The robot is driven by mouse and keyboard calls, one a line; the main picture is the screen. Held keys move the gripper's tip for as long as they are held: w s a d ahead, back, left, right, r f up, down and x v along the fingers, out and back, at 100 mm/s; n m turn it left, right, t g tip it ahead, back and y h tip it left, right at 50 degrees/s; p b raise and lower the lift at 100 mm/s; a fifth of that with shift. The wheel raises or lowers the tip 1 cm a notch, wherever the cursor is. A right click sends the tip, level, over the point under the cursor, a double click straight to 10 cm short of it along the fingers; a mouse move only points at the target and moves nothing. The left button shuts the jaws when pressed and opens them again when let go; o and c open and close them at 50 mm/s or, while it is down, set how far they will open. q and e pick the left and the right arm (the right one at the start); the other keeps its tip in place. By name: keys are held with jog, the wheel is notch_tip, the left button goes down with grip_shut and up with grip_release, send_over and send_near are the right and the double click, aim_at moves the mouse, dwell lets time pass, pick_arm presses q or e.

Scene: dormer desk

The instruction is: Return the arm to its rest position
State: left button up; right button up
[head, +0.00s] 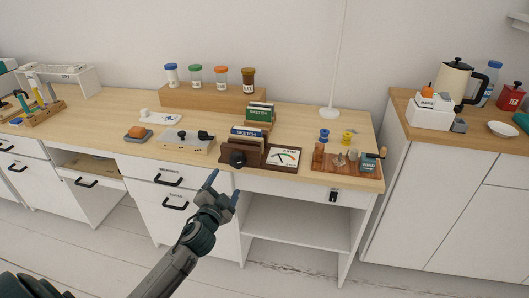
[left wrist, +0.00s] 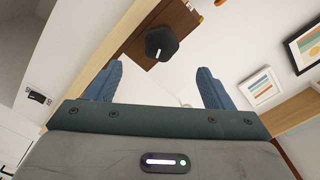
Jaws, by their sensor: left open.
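My left gripper (head: 224,188) is raised in front of the desk, near its front edge, with its arm coming in from the bottom left. Its two blue fingers stand apart with nothing between them. The left wrist view shows the same open gripper (left wrist: 158,88), empty, with a dark knob (left wrist: 161,43) on a brown wooden part beyond the fingertips. In the head view that dark knob (head: 237,158) sits at the desk's front edge, just above the fingertips. My right gripper is not in view.
The wooden desk (head: 300,118) holds a brown stand with a dial card (head: 283,156), a small wooden tray (head: 325,171), a white-grey box (head: 185,141) and a shelf of jars (head: 215,98). A side counter (head: 420,118) stands at right. The floor before the desk is clear.

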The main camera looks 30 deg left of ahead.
pick_arm(q)
jog(key=s+f+n+g+p, duration=0.2)
jog(key=s+f+g, duration=0.25)
jog(key=f, duration=0.95)
jog(key=s+f+n+g+p, duration=0.15)
jog(key=s+f+g, duration=0.35)
jog(key=f, duration=0.9)
jog(key=s+d+f+n+g+h+p, duration=0.1)
jog(key=s+d+f+g, duration=0.1)
jog(key=s+f, duration=0.5)
jog(key=s+d+f+n+g+h+p, duration=0.1)
jog(key=s+d+f, duration=0.3)
jog(key=s, duration=1.1)
jog(key=s+d+f+n+g+h+p, duration=0.1)
jog(key=s+d+f+g+p, duration=0.1)
jog(key=s+f, duration=0.8)
jog(key=shift+s+d+g+p, duration=0.3)
jog(key=shift+s+d+g, duration=0.3)
jog(key=shift+g, duration=0.25)
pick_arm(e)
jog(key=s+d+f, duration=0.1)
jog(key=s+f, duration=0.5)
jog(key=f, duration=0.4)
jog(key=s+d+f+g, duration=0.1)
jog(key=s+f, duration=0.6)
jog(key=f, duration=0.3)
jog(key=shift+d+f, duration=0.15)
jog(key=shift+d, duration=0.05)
